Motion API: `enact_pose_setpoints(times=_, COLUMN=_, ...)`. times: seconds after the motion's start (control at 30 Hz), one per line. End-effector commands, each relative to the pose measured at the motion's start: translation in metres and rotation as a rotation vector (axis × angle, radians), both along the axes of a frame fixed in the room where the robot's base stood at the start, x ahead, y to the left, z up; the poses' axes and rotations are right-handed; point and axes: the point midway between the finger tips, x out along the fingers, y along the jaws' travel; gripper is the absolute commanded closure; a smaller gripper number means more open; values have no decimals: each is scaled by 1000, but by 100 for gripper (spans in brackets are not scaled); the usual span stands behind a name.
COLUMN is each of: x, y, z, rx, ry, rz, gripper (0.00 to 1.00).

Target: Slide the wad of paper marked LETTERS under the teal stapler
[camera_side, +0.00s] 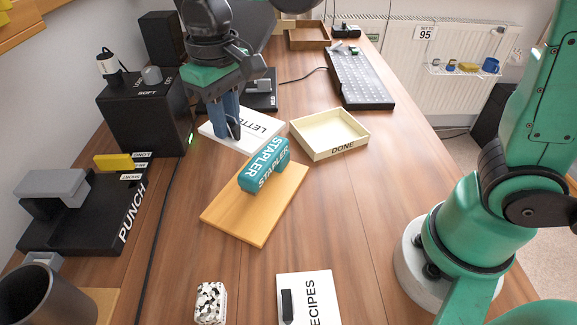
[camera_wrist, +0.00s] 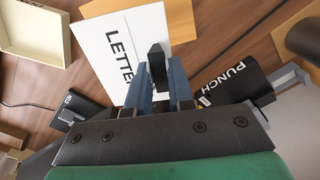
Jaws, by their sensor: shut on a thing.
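The white wad marked LETTERS (camera_side: 248,138) lies on the desk, behind the teal stapler (camera_side: 264,166). It also fills the upper middle of the wrist view (camera_wrist: 110,62). The stapler stands on a tan board (camera_side: 236,217), its far end close to the wad's near edge. In the side view the wad is not under the stapler; the stapler is not seen in the wrist view. My gripper (camera_side: 232,132) points down at the wad, shut on a black upright piece (camera_wrist: 156,62) on it. Whether the wad touches the desk all over I cannot tell.
A cream tray marked DONE (camera_side: 334,152) stands right of the wad. A black box (camera_side: 148,120) is to its left, with a black hole punch (camera_side: 75,215) nearer. A dark cable crosses the desk. A RECIPES wad (camera_side: 308,300) and a speckled block (camera_side: 211,302) lie in front.

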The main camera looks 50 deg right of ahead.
Motion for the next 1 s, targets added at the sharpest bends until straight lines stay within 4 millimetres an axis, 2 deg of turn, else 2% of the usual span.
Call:
enact_pose_setpoints(times=0.03, x=-8, y=20, z=-4, rx=0, ry=0, rz=37, gripper=100)
enact_pose_setpoints(times=0.1, x=-18, y=41, z=-8, rx=0, ry=0, rz=68, gripper=100)
enact_pose_setpoints(times=0.2, x=-29, y=61, z=-12, rx=-1, ry=0, rz=98, gripper=100)
enact_pose_setpoints(times=0.3, x=-36, y=71, z=-14, rx=-1, ry=0, rz=112, gripper=100)
enact_pose_setpoints(times=0.73, x=-37, y=72, z=-16, rx=-1, ry=0, rz=113, gripper=100)
enact_pose_setpoints(times=1.0, x=-37, y=72, z=-38, rx=-1, ry=0, rz=113, gripper=100)
